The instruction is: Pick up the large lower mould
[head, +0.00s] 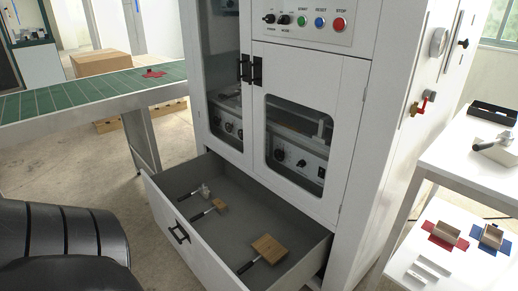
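An open grey-lined drawer (232,240) at the bottom of the white machine holds three handled tools. The largest is a square wooden block (269,248) with a black handle, lying near the drawer's front right; it looks like the large lower mould, though no label shows. A smaller wooden block (220,206) with a dark handle lies further back. A small grey metal piece (204,190) with a dark handle lies at the back left. Neither of my grippers is in view, and nothing touches the blocks.
The white machine (350,130) with closed glazed doors stands above the drawer. A green conveyor (90,95) holds a red cross-shaped piece (153,73). A white two-level table (455,165) at right carries a black tray (493,112), a grey handled tool (495,147) and lower-shelf pieces.

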